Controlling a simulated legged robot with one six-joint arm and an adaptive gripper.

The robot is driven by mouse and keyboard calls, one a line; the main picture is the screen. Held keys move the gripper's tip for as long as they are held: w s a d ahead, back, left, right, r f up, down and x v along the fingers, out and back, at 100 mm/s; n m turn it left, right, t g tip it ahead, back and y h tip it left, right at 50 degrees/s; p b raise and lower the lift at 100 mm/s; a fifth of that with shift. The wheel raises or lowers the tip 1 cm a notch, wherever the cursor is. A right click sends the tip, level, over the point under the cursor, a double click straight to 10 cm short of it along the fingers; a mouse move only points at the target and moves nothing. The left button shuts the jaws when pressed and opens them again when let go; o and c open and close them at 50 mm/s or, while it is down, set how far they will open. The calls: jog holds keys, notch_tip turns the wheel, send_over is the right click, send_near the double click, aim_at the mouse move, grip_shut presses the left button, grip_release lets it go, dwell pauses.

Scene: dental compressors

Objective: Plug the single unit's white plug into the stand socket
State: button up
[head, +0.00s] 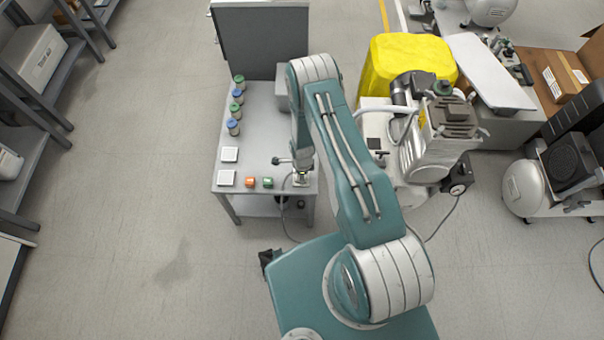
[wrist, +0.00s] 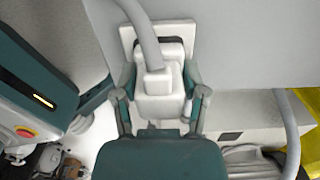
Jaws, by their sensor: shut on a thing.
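The white plug (wrist: 158,103) with its thick grey cable (wrist: 140,30) sits between the two fingers of my gripper (wrist: 160,82) in the wrist view. My gripper is shut on it. The plug lies up against the white stand socket (wrist: 126,36), whose dark recess shows just beyond it. How deep the plug sits cannot be told. In the head view my gripper (head: 300,174) is at the front right corner of the grey stand (head: 262,130), and the plug is too small to make out. The single unit (head: 425,155), a compressor, stands right of my arm.
Several capped jars (head: 236,111) stand along the stand's left side, with white switch plates (head: 227,178) and small orange and green buttons (head: 250,182) in front. The floor (head: 140,150) left of the stand is clear.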

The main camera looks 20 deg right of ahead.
jog(key=o, duration=1.3)
jog(key=shift+c, duration=0.2)
jog(key=shift+o, duration=0.3)
jog(key=shift+r, duration=3.45)
